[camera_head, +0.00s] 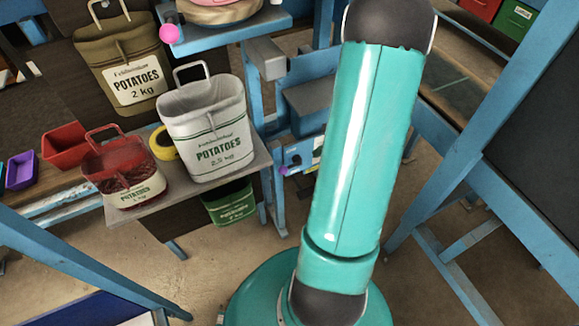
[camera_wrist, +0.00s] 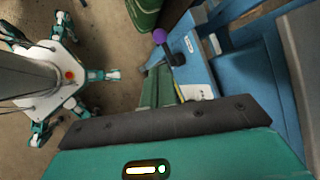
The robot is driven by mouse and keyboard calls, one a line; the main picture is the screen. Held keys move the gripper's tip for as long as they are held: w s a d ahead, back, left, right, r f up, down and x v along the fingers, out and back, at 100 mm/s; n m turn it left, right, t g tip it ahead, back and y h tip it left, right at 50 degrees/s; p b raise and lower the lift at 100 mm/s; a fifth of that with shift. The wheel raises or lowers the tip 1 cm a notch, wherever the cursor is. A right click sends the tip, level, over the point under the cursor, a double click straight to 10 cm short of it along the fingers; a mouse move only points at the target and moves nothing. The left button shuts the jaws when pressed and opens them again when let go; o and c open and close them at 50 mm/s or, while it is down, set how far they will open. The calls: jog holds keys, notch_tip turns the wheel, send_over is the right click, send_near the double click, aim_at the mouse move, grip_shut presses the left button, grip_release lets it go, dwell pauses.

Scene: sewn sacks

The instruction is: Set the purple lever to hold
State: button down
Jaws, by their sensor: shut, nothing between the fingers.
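The purple lever has a round purple knob (camera_wrist: 159,36) on a short dark arm, fixed to a blue metal post or frame (camera_wrist: 205,72) in the wrist view. In the head view its small purple knob (camera_head: 283,171) shows low on the blue stand, beside a pale label plate (camera_head: 303,155). My gripper (camera_wrist: 158,72) shows in the wrist view with its green fingers shut and empty. The fingertips are just below the lever in the picture; I cannot tell whether they touch it. The plate's wording is unreadable. My gripper is out of sight in the head view.
A white potato sack (camera_head: 215,140) and a red one (camera_head: 122,178) stand on a shelf (camera_head: 255,165), with a green sack (camera_head: 230,205) below. A pink knob (camera_head: 168,33) sits higher up. Blue frame legs (camera_head: 440,190) stand at right. Bare floor (camera_wrist: 110,40) shows left of my gripper.

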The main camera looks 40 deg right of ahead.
aim_at(286, 168)
jog(key=x, duration=1.3)
jog(key=shift+w+a+f, duration=0.1)
jog(key=shift+a+f, duration=0.05)
jog(key=shift+a, duration=0.05)
jog(key=shift+w+a+f, duration=0.1)
jog(key=shift+w+f, duration=0.15)
